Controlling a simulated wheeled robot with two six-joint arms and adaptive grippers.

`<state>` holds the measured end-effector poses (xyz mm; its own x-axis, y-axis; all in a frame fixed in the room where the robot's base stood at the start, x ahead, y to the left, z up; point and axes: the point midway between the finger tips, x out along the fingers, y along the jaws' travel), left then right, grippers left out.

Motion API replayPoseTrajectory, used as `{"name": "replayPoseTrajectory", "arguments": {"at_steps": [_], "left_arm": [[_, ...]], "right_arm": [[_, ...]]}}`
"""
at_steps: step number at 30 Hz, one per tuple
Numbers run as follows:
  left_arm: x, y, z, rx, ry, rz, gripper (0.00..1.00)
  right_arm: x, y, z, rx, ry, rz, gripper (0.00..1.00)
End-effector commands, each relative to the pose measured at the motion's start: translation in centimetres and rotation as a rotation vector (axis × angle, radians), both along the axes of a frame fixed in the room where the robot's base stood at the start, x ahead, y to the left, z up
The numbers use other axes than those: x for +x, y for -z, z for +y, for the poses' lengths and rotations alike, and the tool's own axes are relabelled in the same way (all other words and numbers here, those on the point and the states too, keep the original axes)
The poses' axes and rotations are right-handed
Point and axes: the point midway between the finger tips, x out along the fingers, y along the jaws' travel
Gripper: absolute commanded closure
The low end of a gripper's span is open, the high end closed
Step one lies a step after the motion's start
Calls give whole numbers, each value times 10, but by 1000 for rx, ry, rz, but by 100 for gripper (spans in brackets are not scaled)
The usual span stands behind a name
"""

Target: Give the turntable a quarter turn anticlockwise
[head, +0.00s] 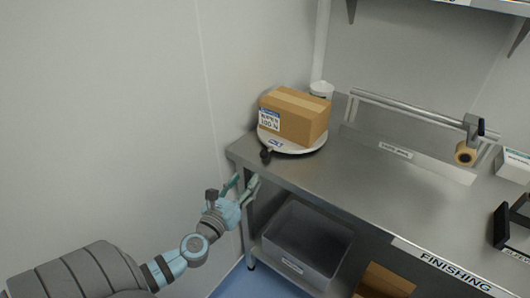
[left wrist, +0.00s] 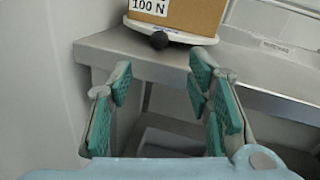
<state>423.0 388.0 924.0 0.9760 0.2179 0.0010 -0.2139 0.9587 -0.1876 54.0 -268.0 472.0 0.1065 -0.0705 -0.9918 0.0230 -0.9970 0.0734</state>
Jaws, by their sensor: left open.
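The turntable (head: 310,147) is a round white disc at the far left corner of the steel bench. A brown cardboard box (head: 300,118) with a white label sits on it. A dark round knob (head: 265,154) sticks out at the disc's front left rim. In the left wrist view the disc (left wrist: 190,38), the knob (left wrist: 159,40) and the box (left wrist: 196,12) show at the top, beyond my fingers. My left gripper (head: 246,186) is open and empty, in front of the bench's left corner and apart from the knob; its fingers also show in the left wrist view (left wrist: 163,100). My right gripper is out of view.
The steel bench (head: 375,190) has a clear middle. A grey bin (head: 308,240) stands on the shelf below. A white container (head: 321,90) is behind the box. A rail with a tape roll (head: 465,154) runs along the back. The wall is close on the left.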

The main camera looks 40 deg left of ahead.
Motion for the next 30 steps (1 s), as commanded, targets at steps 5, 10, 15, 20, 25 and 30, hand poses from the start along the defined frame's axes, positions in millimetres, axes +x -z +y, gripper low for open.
{"name": "replayPoseTrajectory", "arguments": {"at_steps": [5, 10, 15, 20, 25, 30], "left_arm": [[33, -3, 7, 3, -2, -5, 54], [76, -2, 17, -1, -3, -5, 54], [111, -1, 25, -2, -2, -3, 54], [131, 1, 29, -3, -1, -2, 54], [137, 0, 30, -2, 0, -1, 54], [137, 0, 30, -2, 0, 0, 54]], "right_arm": [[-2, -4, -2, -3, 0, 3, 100], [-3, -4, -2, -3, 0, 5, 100], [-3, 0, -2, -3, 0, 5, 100], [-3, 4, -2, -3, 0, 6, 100], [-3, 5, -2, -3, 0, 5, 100], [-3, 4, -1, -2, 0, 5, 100]]}}
